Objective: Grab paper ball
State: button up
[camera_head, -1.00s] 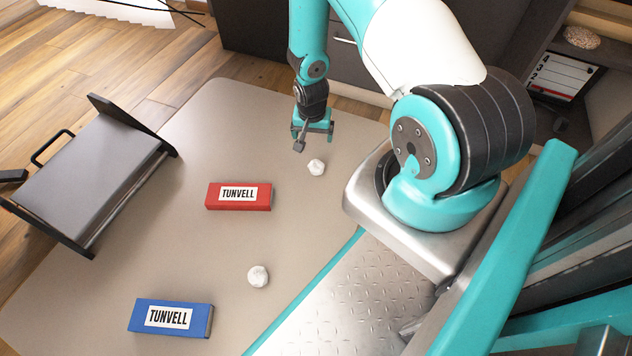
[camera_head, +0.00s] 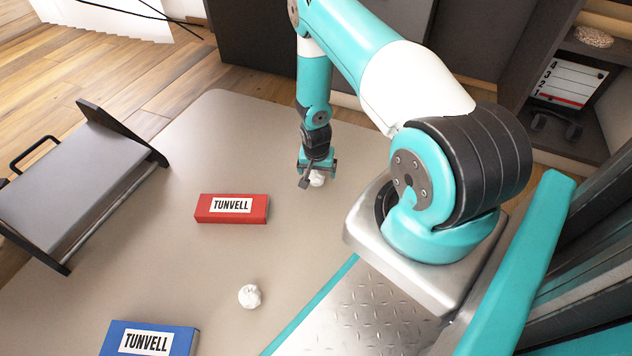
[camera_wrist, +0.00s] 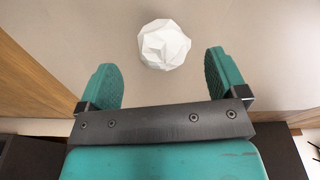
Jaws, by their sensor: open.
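A white crumpled paper ball (camera_head: 318,179) lies on the beige mat (camera_head: 275,120), partly hidden behind my gripper (camera_head: 317,172) in the head view. In the wrist view the same paper ball (camera_wrist: 164,45) is ahead of the open fingers, near the top and between their lines. My gripper (camera_wrist: 165,80) is open and empty, with its two teal fingers spread apart. A second white paper ball (camera_head: 249,296) lies on the mat nearer the front.
A red box (camera_head: 232,209) and a blue box (camera_head: 150,340), both labelled TUNVELL, lie on the mat. A grey platform with black handles (camera_head: 75,180) stands at the left. Dark cabinets (camera_head: 270,50) stand behind.

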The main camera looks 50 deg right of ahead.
aim_at(316, 173)
jog(key=f+b, duration=0.2)
jog(key=f, duration=0.1)
jog(key=f+b, duration=0.1)
jog(key=b, duration=0.1)
jog(key=shift+w+d+f, duration=0.2)
jog(key=shift+w+f, duration=0.15)
jog(key=shift+f, duration=0.05)
jog(key=shift+r, duration=0.1)
jog(key=c, duration=1)
